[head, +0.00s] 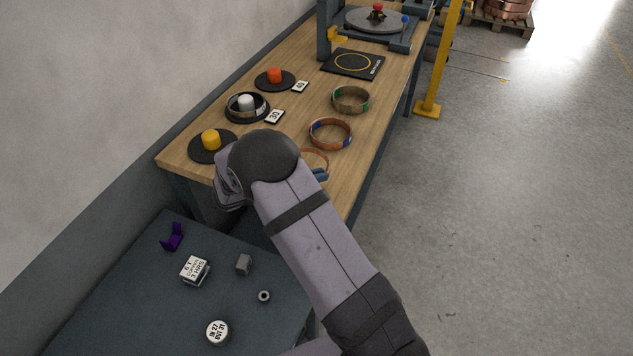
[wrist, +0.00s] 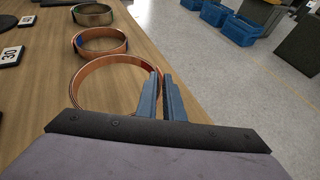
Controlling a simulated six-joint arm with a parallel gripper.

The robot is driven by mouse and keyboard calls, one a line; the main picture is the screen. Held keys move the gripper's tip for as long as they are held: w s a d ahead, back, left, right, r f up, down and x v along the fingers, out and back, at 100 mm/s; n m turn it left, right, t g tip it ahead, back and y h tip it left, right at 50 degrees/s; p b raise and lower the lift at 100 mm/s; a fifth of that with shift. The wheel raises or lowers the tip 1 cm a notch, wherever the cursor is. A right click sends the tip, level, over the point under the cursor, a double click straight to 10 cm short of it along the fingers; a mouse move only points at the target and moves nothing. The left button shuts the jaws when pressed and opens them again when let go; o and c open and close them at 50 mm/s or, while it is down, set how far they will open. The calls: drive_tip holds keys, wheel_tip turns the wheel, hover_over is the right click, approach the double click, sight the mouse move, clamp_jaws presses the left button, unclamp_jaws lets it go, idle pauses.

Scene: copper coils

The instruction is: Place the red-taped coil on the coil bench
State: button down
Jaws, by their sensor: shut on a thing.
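A copper coil (wrist: 112,70) stands in the grip of my gripper (wrist: 161,76), its right-hand wall between the two blue fingers.
Round black bases with a yellow (head: 211,139), white (head: 246,102) and orange post (head: 275,75) line the wall side; a coil rings the white one. A black mat with a yellow ring (head: 353,63) lies farther along. A dark table (head: 150,300) with small items stands nearer.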

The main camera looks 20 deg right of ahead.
drive_tip(key=shift+f+p, duration=0.3)
drive_tip(key=shift+f, duration=1.8)
drive_tip(key=shift+f, duration=0.2)
drive_tip(key=c, duration=1.9)
unclamp_jaws()
